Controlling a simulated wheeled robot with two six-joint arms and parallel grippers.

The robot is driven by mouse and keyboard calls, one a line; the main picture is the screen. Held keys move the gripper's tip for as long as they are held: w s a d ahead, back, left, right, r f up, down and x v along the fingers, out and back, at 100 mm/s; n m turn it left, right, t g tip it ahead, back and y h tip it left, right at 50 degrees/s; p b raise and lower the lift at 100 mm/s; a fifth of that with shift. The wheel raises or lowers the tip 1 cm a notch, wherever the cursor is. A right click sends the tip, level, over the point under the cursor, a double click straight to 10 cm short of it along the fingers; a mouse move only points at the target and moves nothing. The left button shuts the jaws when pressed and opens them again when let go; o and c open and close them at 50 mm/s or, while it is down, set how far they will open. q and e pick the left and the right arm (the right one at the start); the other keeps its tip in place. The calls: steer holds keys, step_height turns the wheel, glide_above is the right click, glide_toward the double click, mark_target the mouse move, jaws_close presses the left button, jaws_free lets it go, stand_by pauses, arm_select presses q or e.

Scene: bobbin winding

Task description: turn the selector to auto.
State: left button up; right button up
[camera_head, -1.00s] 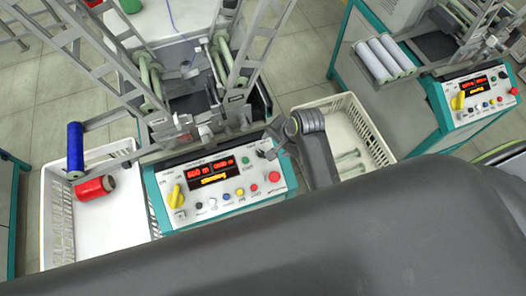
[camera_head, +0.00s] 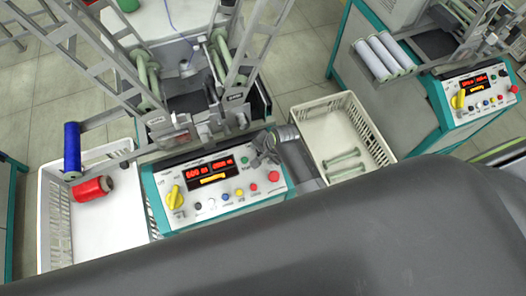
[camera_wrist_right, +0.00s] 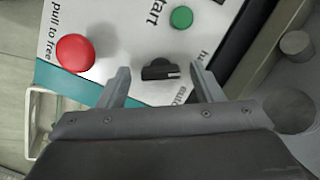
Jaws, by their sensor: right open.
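The selector (camera_wrist_right: 158,71) is a small black knob with a pale mark at its right end in the right wrist view. It sits on the white control panel (camera_wrist_right: 112,18), by partly covered lettering that seems to read "hand" and "auto". My right gripper (camera_wrist_right: 159,74) is open, with one finger on each side of the selector. I see no clear contact, and the exact height is hard to tell. In the head view my right gripper (camera_head: 265,150) is over the panel's upper right corner and hides the selector. My left gripper is not in view.
A red "pull to free" button (camera_wrist_right: 75,52) and a green start button (camera_wrist_right: 181,17) are close to the gripper. A yellow knob (camera_head: 174,197) is at the panel's left. A white crate (camera_head: 318,108) is at the right; another crate (camera_head: 56,215) is at the left.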

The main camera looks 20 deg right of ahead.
steer(key=shift+f, duration=0.1)
steer(key=c, duration=1)
